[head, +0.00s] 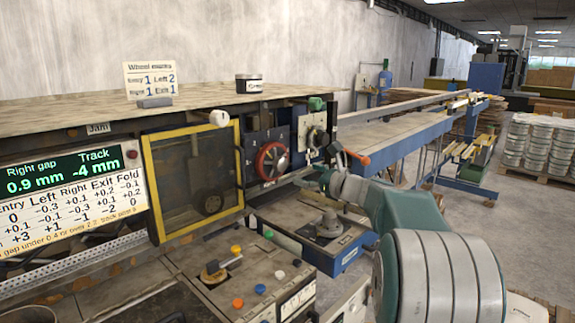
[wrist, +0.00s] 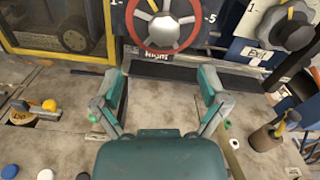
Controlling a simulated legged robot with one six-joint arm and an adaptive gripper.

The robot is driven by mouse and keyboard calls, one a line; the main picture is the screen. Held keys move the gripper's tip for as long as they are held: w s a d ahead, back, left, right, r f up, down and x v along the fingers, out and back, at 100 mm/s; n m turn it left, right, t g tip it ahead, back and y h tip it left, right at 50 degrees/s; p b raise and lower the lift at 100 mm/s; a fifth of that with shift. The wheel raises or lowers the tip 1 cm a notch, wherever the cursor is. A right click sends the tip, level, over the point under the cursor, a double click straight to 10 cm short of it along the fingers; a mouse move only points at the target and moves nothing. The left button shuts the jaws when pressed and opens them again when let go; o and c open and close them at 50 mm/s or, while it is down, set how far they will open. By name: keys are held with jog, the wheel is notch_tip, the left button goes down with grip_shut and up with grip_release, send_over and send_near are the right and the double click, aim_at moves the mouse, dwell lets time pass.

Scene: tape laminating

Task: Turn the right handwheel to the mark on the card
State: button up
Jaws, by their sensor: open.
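The right handwheel is a red-rimmed wheel with grey spokes on a dark dial panel (head: 271,161). In the wrist view its lower part shows (wrist: 160,47), above a "Right" label, with a yellow mark near the top spoke and "-5" at the right. The card (head: 150,78) stands on the machine top; it reads "Wheel marks", Entry 1, Left 2, Right 1, Exit 1. My gripper (wrist: 165,88) is open and empty, its fingers spread below the wheel in the wrist view and apart from it. In the head view my gripper (head: 322,178) is right of and below the wheel.
A display (head: 72,172) reads Right gap 0.9 mm, Track -4 mm. A yellow-framed window (head: 193,178) is left of the wheel.

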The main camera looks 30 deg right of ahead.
aim_at(284, 166)
jog(key=x, duration=0.2)
jog(key=d+x, duration=0.1)
jog(key=x, duration=0.5)
jog(key=shift+w+d+f, duration=0.1)
jog(key=shift+w+f, duration=0.15)
jog(key=shift+w, duration=0.45)
jog(key=shift+w+a+r, duration=0.1)
jog(key=shift+w+a, duration=0.05)
jog(key=shift+a, duration=0.7)
jog(key=shift+d, duration=0.1)
jog(key=c, duration=0.6)
jog(key=shift+d, duration=0.25)
jog(key=c, duration=0.5)
